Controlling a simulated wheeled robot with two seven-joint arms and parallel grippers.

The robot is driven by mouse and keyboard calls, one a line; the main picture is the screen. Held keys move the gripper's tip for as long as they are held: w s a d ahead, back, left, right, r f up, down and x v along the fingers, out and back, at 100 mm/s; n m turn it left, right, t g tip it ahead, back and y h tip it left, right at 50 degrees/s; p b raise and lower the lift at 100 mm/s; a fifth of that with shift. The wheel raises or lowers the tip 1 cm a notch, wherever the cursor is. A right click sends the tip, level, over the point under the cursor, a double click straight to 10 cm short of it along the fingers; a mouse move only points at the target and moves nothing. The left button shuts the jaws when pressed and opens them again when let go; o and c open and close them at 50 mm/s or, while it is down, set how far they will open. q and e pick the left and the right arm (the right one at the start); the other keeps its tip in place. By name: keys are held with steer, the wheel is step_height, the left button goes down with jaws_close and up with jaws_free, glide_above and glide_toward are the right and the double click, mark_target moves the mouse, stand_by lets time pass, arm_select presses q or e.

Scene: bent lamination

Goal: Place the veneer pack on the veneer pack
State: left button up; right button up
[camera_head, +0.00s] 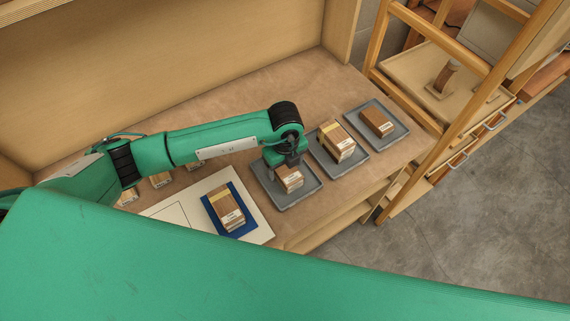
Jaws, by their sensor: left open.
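My left gripper (291,161) points down over a small brown veneer pack (289,180) on the nearest grey tray (304,196). Its fingers are mostly hidden by the wrist, and I cannot tell whether they touch the pack. A taller pack with a yellow band (335,142) stands on the middle tray (355,166). A darker, low pack (377,122) lies on the far tray (396,136). Another yellow-banded pack (226,208) stands on a blue mat (244,213) on a white board. My right gripper does not show.
Small wooden pieces (161,180) sit partly hidden behind my left arm at the left. A white board (168,212) lies under the blue mat. A wooden back panel (180,70) rises behind the worktop. A wooden ladder-like frame (440,110) stands at the right.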

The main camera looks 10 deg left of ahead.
mark_target(285, 167)
arm_select(q)
step_height(285, 167, up, 12)
steer(key=b, duration=0.4)
steer(key=shift+b, duration=0.3)
